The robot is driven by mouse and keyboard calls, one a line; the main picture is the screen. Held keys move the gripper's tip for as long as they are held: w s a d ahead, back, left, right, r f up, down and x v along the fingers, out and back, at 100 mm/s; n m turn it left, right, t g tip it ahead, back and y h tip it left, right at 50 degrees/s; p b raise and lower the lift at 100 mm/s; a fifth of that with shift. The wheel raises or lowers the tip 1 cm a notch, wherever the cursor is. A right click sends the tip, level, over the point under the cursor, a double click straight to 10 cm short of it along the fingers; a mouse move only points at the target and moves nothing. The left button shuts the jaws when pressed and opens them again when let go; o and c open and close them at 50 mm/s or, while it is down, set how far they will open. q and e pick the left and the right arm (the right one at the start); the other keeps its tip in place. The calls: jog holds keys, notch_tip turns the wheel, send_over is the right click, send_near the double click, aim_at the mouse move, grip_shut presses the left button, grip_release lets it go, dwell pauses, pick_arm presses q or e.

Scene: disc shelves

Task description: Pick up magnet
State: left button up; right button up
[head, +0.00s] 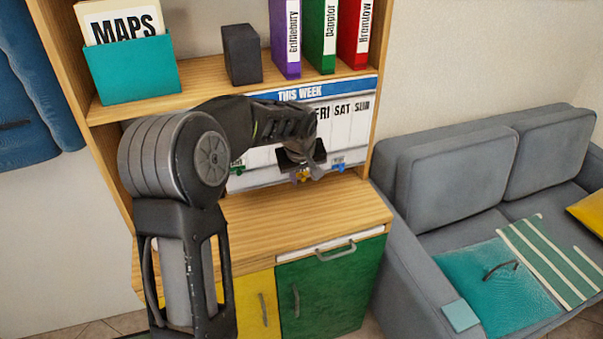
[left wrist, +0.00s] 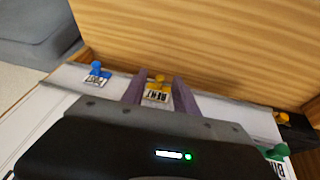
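A yellow magnet (head: 303,175) with a small white card sits low on the white THIS WEEK board (head: 345,122). It also shows in the left wrist view (left wrist: 158,84), between the two fingers of my left gripper (left wrist: 158,92). In the head view my left gripper (head: 301,162) reaches down in front of the board's lower part. Its fingers are apart, with the magnet seen between them; I see no clear contact. A blue magnet (head: 338,165) is to the right on the board, and a green magnet (head: 238,170) to the left. My right gripper is not in view.
The wooden desk top (head: 290,220) below the board is clear. The shelf above holds a teal MAPS box (head: 133,70), a dark block (head: 242,54) and several binders. A grey sofa (head: 420,200) stands at the right. A green cabinet door (head: 330,290) is below.

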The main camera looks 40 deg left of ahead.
pick_arm(q)
grip_shut()
jog(key=shift+r, duration=0.1)
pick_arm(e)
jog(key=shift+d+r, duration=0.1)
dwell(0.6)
